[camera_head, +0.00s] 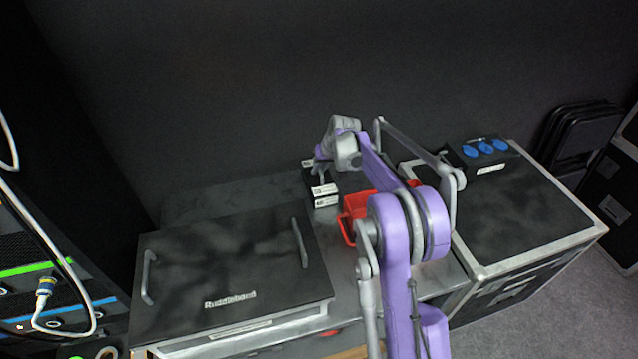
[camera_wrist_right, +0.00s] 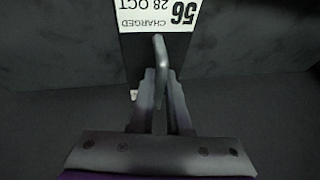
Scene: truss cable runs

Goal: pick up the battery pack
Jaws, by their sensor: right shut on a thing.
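The battery pack (camera_head: 325,196) is a black block with white labels, standing on the grey case at the back, left of the red bin. In the right wrist view the battery pack (camera_wrist_right: 157,14) shows a white label reading 56, 28 OCT, CHARGED. My right gripper (camera_head: 319,172) reaches down over it from behind the arm. In the wrist view the right gripper's fingers (camera_wrist_right: 159,92) are close together, shut on the battery pack; the exact contact is partly hidden. I cannot tell whether the pack is clear of the surface. My left gripper is not in view.
A red bin (camera_head: 347,219) stands right beside the pack, partly behind my arm. A black lid with two handles (camera_head: 225,270) lies at left. Cables (camera_head: 62,290) hang at far left.

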